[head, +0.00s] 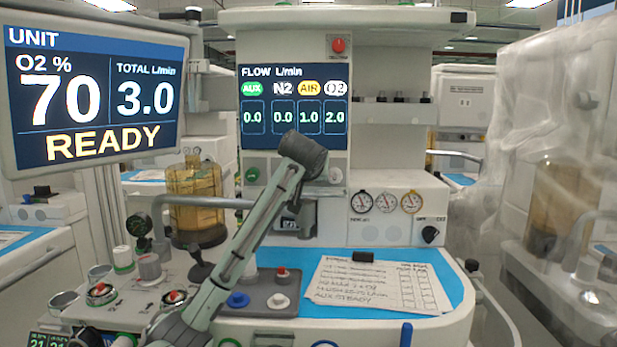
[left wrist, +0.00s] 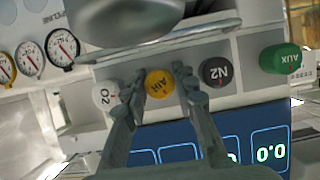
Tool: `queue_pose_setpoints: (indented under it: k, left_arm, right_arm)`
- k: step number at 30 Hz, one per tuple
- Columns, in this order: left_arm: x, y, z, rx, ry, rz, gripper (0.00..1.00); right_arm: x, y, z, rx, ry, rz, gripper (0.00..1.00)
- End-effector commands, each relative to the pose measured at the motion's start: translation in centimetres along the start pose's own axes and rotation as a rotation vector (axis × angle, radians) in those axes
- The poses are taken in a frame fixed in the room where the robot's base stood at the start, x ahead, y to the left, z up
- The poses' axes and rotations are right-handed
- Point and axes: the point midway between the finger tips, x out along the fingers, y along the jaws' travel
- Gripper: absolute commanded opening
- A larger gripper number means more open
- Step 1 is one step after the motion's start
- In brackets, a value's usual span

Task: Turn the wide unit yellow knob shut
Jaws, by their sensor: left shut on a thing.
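The yellow AIR knob (left wrist: 159,83) shows in the left wrist view, in a row between the white O2 knob (left wrist: 104,96) and the black N2 knob (left wrist: 216,72). My left gripper (left wrist: 161,77) is shut on it, one finger on each side. In the head view my left arm's wrist hides the yellow knob and the fingers. The flow display (head: 294,107) reads AUX 0.0, N2 0.0, AIR 1.0 and O2 2.0. My right gripper is not in view.
The green AUX knob (left wrist: 280,59) ends the row. A READY monitor (head: 95,90) stands left of my arm. Three gauges (head: 387,202) sit right of the knobs. A written sheet (head: 375,283) lies on the blue worktop (head: 440,262). An amber canister (head: 195,195) stands left of the arm.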

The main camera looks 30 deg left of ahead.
Motion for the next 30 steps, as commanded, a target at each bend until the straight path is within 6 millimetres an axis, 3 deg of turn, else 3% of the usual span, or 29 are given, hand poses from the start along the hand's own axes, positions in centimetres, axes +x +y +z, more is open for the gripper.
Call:
queue_pose_setpoints:
  k: [15,30]
  left_arm:
    - [0.06,0.03,0.14,0.351,-0.003,-0.146,0.0]
    - [0.05,0.04,0.14,0.44,-0.003,-0.181,0.0]
  right_arm:
    - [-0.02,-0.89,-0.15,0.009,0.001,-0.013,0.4]
    - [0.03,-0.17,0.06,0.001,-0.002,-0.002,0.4]
